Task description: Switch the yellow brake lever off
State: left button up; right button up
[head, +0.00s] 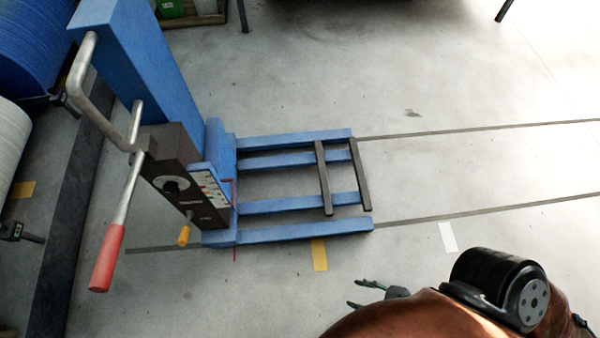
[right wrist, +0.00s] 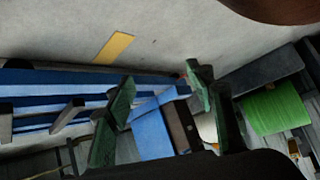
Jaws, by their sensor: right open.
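The yellow brake lever (head: 184,236) is a short yellow grip low on the dark control box (head: 172,184) of a blue lift truck (head: 150,70). It points down toward the floor, left of the blue fork frame. I cannot make it out in the right wrist view. My right gripper (head: 362,294) is open and empty, well to the right of the lever and apart from the truck. Its green fingers (right wrist: 160,106) stand spread in the right wrist view, with part of the blue truck seen beyond them. My left gripper is not in view.
A long metal lever with a red grip (head: 107,260) and a bent grey handle (head: 90,95) stick out left of the control box. Blue forks (head: 300,232) with dark crossbars (head: 324,178) extend right. Large rolls (head: 35,45) stand at far left. Floor at right is clear.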

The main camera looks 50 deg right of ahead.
aim_at(182, 238)
jog(key=z, duration=0.5)
jog(key=k, duration=0.6)
jog(key=z, duration=0.55)
jog(key=i, duration=1)
jog(key=u, duration=0.8)
